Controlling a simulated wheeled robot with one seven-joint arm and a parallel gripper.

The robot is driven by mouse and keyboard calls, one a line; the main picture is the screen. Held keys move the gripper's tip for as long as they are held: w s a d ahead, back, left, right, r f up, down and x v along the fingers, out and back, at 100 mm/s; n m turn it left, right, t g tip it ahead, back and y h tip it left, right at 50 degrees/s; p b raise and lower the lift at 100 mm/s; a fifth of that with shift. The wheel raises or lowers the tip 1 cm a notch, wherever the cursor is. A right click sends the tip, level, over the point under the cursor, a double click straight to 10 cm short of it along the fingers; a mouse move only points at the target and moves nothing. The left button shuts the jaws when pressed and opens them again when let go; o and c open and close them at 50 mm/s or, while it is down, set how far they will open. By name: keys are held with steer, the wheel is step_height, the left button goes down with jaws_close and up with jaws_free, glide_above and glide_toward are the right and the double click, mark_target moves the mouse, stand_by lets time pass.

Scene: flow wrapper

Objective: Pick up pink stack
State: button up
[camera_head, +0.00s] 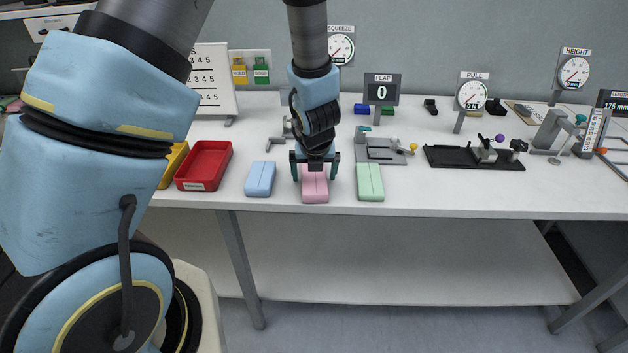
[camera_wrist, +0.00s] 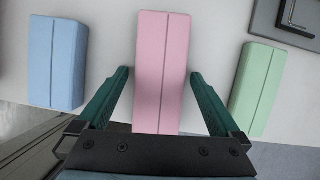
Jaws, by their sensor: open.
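The pink stack (camera_head: 315,188) lies on the white table near its front edge, between a blue stack (camera_head: 260,179) and a green stack (camera_head: 370,182). My gripper (camera_head: 315,172) is right over the pink stack and points down. In the wrist view my gripper (camera_wrist: 160,85) is open, with one green finger on each side of the pink stack (camera_wrist: 162,65) and a gap visible on both sides. The near end of the pink stack is hidden behind the gripper body. I cannot tell how far the fingertips are above the table.
The blue stack (camera_wrist: 57,62) and green stack (camera_wrist: 258,88) stand just outside the fingers. A red tray (camera_head: 204,166) is farther left. A grey fixture (camera_head: 385,152) and a black rail device (camera_head: 475,158) are behind and to the right.

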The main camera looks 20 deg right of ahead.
steer(key=c, duration=1.3)
steer(key=shift+o, duration=0.2)
steer(key=shift+r, duration=0.1)
